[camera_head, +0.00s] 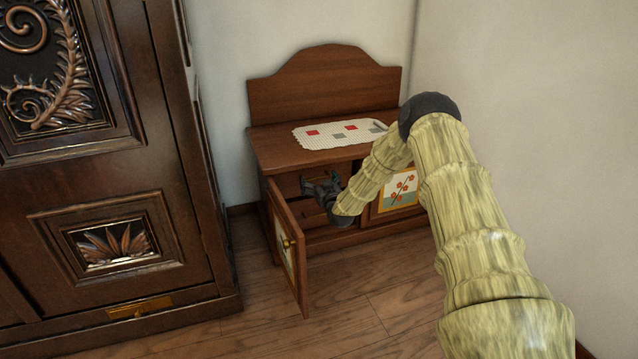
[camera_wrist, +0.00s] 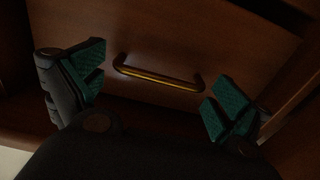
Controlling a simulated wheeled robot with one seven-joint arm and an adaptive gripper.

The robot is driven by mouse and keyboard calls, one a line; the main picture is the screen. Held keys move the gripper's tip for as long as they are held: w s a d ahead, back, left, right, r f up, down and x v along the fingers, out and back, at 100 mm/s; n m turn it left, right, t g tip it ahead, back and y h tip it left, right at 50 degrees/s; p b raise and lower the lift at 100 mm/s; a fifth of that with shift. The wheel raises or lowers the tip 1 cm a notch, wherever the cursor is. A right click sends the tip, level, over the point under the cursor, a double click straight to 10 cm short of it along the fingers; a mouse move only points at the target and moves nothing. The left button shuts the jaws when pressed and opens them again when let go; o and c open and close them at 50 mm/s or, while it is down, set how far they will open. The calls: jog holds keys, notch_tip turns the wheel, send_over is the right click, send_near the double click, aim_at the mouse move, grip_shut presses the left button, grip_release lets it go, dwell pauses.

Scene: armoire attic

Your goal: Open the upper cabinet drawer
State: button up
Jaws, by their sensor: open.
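A small brown wooden cabinet (camera_head: 270,148) stands in the corner. Its left door (camera_head: 290,248) is swung open, and drawer fronts show inside; the upper drawer (camera_head: 288,184) looks shut. My gripper (camera_head: 312,183) reaches into the left opening in front of the drawers, and my arm hides part of them. In the wrist view my gripper (camera_wrist: 152,78) is open, with one green-padded finger on either side of a brass bar handle (camera_wrist: 158,78) on a drawer front (camera_wrist: 190,45). The handle lies between the fingers, not clamped. Whether any pad touches the drawer front I cannot tell.
A large dark carved armoire (camera_head: 190,225) stands close on the left. The open door is near my gripper's left side. A cloth (camera_head: 325,135) lies on the cabinet top. The right door (camera_head: 398,192), with a floral panel, looks shut. Wooden floor (camera_head: 350,315) in front is clear.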

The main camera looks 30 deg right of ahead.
grip_shut()
dwell(0.5)
